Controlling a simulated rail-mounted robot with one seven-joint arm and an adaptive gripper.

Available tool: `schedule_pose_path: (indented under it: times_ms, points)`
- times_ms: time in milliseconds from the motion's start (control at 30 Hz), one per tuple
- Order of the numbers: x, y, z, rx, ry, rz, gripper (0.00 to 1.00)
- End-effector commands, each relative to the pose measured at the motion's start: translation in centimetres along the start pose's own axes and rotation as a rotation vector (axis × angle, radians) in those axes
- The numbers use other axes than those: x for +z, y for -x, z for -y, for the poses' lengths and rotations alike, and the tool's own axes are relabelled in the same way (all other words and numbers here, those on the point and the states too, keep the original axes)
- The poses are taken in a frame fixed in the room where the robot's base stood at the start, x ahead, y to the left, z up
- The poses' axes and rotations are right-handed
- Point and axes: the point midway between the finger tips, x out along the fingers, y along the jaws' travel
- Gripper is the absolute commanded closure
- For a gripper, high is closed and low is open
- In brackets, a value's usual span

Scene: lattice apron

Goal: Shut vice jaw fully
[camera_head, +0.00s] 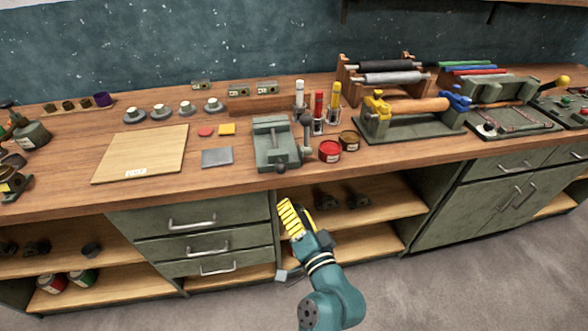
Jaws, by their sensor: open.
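The vice (277,143) is a grey-green block with a darker screw and handle on its right side. It stands on the wooden bench near the front edge, at the middle of the view. Its jaw gap is too small to judge clearly. My gripper (290,217), with yellow ribbed fingers, is in front of the bench and below the vice, apart from it. It is open, and I see nothing held in it. The arm comes up from the bottom of the view.
A red tin (330,151) and a dark yellow tin (349,140) stand close right of the vice. Upright tubes (319,112) stand behind them. A grey plate (217,157) and a wooden board (141,153) lie to the left. Drawers (207,244) and open shelves are below the bench top.

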Motion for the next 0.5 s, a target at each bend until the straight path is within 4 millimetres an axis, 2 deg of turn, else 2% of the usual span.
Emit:
schedule_pose_path:
  times_ms: [100,500]
  points:
    - [-0.2,2.8,0.2,0.000,-0.001,-0.003,0.36]
    - [-0.2,11.6,0.1,0.001,0.000,-0.004,0.36]
